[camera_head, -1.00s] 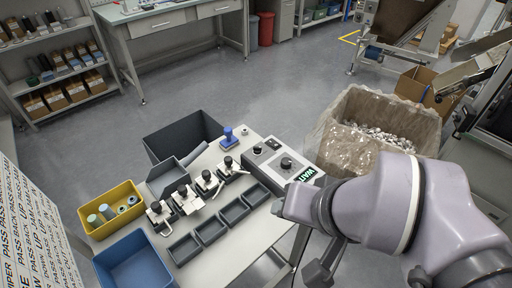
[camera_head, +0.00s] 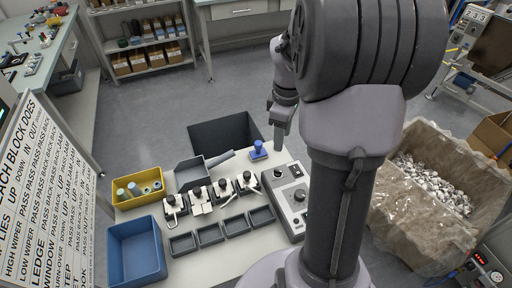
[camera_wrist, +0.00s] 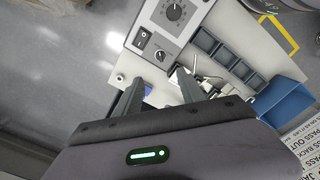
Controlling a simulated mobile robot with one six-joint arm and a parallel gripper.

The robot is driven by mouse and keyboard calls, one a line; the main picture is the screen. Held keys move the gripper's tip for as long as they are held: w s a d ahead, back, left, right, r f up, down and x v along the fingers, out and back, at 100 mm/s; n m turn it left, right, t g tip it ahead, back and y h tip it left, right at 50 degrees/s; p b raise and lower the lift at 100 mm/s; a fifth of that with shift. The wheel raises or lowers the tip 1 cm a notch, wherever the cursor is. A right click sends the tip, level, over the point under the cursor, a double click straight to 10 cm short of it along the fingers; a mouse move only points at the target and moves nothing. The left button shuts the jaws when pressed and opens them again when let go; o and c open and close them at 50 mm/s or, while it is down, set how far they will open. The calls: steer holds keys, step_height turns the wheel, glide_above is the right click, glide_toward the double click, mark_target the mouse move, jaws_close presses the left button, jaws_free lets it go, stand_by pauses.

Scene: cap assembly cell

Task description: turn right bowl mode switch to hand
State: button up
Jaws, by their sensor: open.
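A grey control box (camera_head: 288,188) stands at the right end of the bench. In the wrist view the control box (camera_wrist: 200,8) shows a large round dial (camera_wrist: 174,11), a black rocker switch (camera_wrist: 141,40) and a small dark knob (camera_wrist: 161,56). Their lettering is too small to read, so I cannot tell whether one is the right bowl mode switch. My gripper (camera_wrist: 158,90) is open and empty, its fingers pointing toward the box's small-knob end, apparently apart from it. In the head view my gripper (camera_head: 280,138) hangs near the box's far end.
Another panel with knobs (camera_head: 488,268) shows at the lower right edge. Clamp fixtures, grey trays (camera_head: 209,235), a yellow bin (camera_head: 137,190), a blue bin (camera_head: 137,252) and a blue-handled stamp (camera_head: 259,150) crowd the bench. A lined carton of parts (camera_head: 420,215) stands right.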

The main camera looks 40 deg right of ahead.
mark_target(278, 171)
step_height(278, 171, down, 16)
steer(key=b, duration=0.6)
steer(key=shift+a+r, duration=0.1)
steer(key=shift+r, duration=0.1)
jaws_close()
